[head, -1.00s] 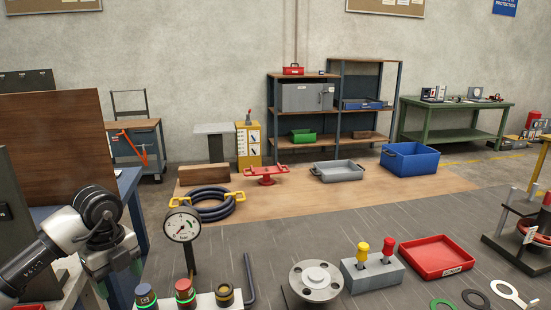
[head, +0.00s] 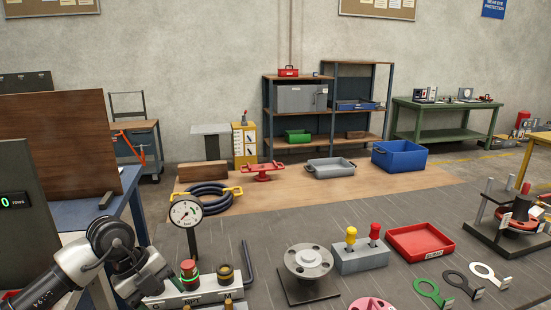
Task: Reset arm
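My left arm comes in from the lower left, and its gripper (head: 143,284) is over the left end of a white rack (head: 205,296) marked with letters. The gripper's fingers are small and partly hidden, so I cannot tell whether they are open or shut. A red-topped plug (head: 188,270) and a black-and-brass plug (head: 225,273) stand in the rack beside it. A grey flanged spool (head: 308,262) with bolt holes stands on a dark plate, well to the right of the gripper. My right gripper is not in view.
A round dial gauge (head: 186,214) stands behind the rack, and a black hex key (head: 248,262) is beside it. A grey block (head: 361,257) holds yellow and red handled tools. A red tray (head: 420,242) and several ring gauges (head: 434,292) are on the right. A red-ringed stand (head: 522,222) is at far right.

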